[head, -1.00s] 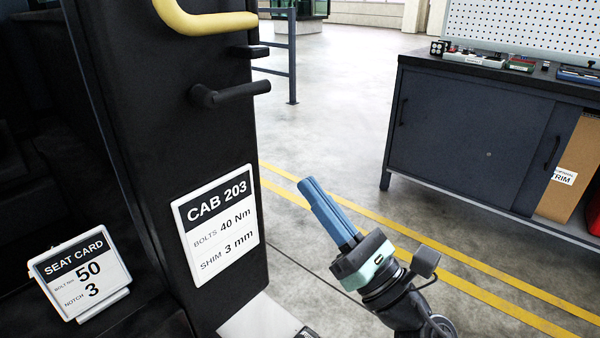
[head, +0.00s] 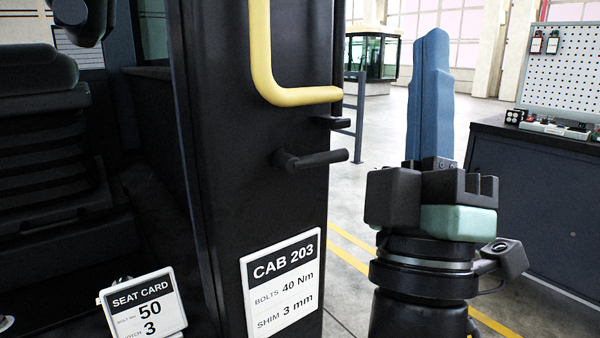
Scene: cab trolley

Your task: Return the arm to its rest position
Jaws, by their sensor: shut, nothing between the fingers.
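My gripper (head: 432,45) stands at the right of the head view, pointing up, with its blue fingers together and nothing between them. My arm's dark wrist is below it and runs out of the bottom of the picture. The gripper is to the right of the cab door pillar (head: 225,150), with a visible gap between them in the picture. The rest of my arm is out of view.
The pillar carries a yellow grab handle (head: 300,96), a black door lever (head: 318,159) and a CAB 203 sign (head: 283,285). A seat card (head: 143,305) stands lower left, near the seat (head: 40,130). A workbench (head: 530,195) is behind at right.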

